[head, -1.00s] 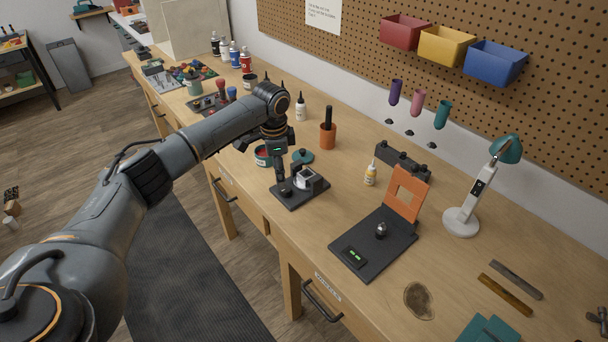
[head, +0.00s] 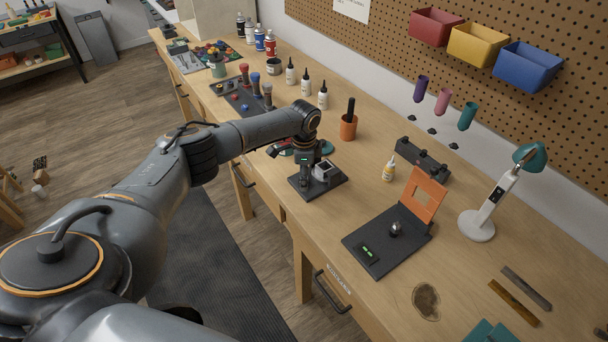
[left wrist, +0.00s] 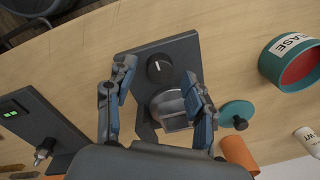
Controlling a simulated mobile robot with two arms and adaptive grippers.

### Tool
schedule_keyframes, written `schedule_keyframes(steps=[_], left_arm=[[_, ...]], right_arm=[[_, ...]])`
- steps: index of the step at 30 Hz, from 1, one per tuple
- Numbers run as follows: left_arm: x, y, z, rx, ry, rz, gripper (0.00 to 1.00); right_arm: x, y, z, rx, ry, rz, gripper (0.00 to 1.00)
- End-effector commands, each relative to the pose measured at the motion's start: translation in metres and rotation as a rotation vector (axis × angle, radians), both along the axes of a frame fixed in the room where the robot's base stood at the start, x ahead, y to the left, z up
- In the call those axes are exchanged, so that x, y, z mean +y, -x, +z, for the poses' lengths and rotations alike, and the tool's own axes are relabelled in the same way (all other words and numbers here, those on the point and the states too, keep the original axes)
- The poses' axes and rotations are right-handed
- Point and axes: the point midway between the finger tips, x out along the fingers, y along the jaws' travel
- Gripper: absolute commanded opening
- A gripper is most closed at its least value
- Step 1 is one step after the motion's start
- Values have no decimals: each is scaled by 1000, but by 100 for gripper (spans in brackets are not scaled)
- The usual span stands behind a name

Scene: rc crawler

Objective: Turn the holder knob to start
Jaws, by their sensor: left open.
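The holder is a dark rectangular plate (head: 334,188) on the bench; it also shows in the left wrist view (left wrist: 184,45). A round black knob (left wrist: 159,68) with a white pointer line stands on the plate. Next to it is a block holding a grey round part (left wrist: 170,105), seen in the head view as a pale-topped block (head: 324,171). My left gripper (head: 303,182) points down over the knob side of the plate and hides the knob in the head view. In the left wrist view its open fingers (left wrist: 160,78) lie either side of the knob, apart from it. My right gripper is out of view.
A teal tin (left wrist: 288,62) and teal lid (left wrist: 237,113) lie close to the holder. An orange cup (head: 348,127) stands behind. A dark base with green lights (head: 385,245) and an orange panel (head: 423,194) sits to the right. Bare bench lies between.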

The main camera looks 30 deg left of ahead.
Motion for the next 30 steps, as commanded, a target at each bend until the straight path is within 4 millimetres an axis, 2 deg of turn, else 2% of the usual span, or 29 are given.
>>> schedule_keyframes(steps=[4, 12, 14, 20, 21, 30], left_arm=[[0, 0, -9, 0, 0, 0, 54], [1, 0, -10, -1, -1, 0, 54], [1, 0, -10, -1, -1, 0, 43], [1, 0, -10, -1, -1, 0, 3], [1, 0, -10, -1, -1, 0, 0], [0, 0, -10, -1, -1, 39, 0]], right_arm=[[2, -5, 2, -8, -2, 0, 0], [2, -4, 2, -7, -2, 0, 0], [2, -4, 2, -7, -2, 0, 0], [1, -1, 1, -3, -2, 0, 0], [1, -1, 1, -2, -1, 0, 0], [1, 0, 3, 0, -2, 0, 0]])
